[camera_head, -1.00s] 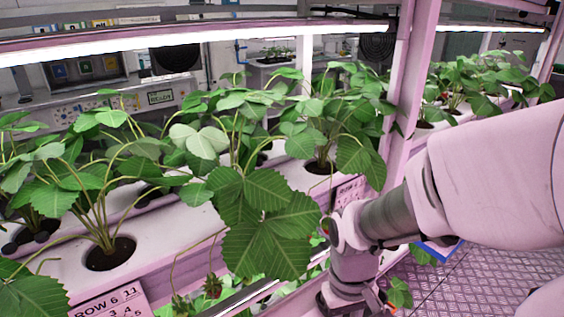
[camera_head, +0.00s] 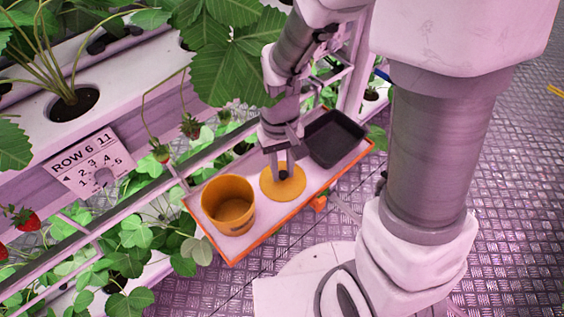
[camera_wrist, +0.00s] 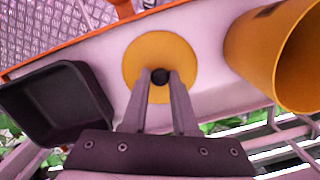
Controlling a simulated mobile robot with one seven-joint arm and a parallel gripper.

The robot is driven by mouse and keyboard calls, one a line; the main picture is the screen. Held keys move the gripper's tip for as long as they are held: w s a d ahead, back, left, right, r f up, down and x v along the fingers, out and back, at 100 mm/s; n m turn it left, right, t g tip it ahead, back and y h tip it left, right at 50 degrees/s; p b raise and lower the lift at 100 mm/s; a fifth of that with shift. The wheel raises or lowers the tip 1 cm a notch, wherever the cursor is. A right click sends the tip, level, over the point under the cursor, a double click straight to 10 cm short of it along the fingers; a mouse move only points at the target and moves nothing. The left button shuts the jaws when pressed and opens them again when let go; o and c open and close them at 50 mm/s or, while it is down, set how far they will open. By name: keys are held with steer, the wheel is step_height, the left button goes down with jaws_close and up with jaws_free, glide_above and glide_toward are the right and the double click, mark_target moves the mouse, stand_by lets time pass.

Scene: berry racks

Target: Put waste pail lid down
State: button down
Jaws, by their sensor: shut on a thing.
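The waste pail lid (camera_head: 291,190) is a round yellow-orange disc with a dark knob. It is over the pale tray, between the pail and a black bin. My gripper (camera_head: 283,172) is above it, shut on the knob; the wrist view shows both fingers (camera_wrist: 160,80) against the knob, with the lid (camera_wrist: 150,52) beyond them. I cannot tell whether the lid touches the tray. The yellow-orange waste pail (camera_head: 228,205) stands open on the tray to the left of the lid, and it also shows at the right of the wrist view (camera_wrist: 275,55).
The pale tray with an orange rim (camera_head: 240,257) carries the pail and an open black bin (camera_head: 334,137). A plant rack with a row sign (camera_head: 90,162) and strawberry leaves borders the tray at the left. Patterned metal floor (camera_head: 200,290) lies in front.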

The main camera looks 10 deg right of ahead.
steer(key=shift+f, duration=0.1)
steer(key=c, duration=0.7)
jaws_free()
step_height(320, 180, up, 12)
steer(key=w+p, duration=0.1)
steer(key=p, duration=0.3)
step_height(320, 180, up, 7)
steer(key=m+t, duration=0.1)
steer(key=t, duration=0.2)
glide_above(298, 177)
steer(key=shift+s+d+r+m+t, duration=0.25)
steer(key=shift+s+d+r+t, duration=0.4)
steer(key=shift+s+d+r, duration=0.35)
steer(key=shift+s+d+r+m+t, duration=0.2)
steer(key=shift+s+d+r+t, duration=0.55)
steer(key=shift+s+r, duration=0.4)
steer(key=shift+s+d+r+m+t, duration=0.25)
steer(key=shift+s+d+r+t, duration=0.35)
steer(key=shift+s+d+r, duration=0.5)
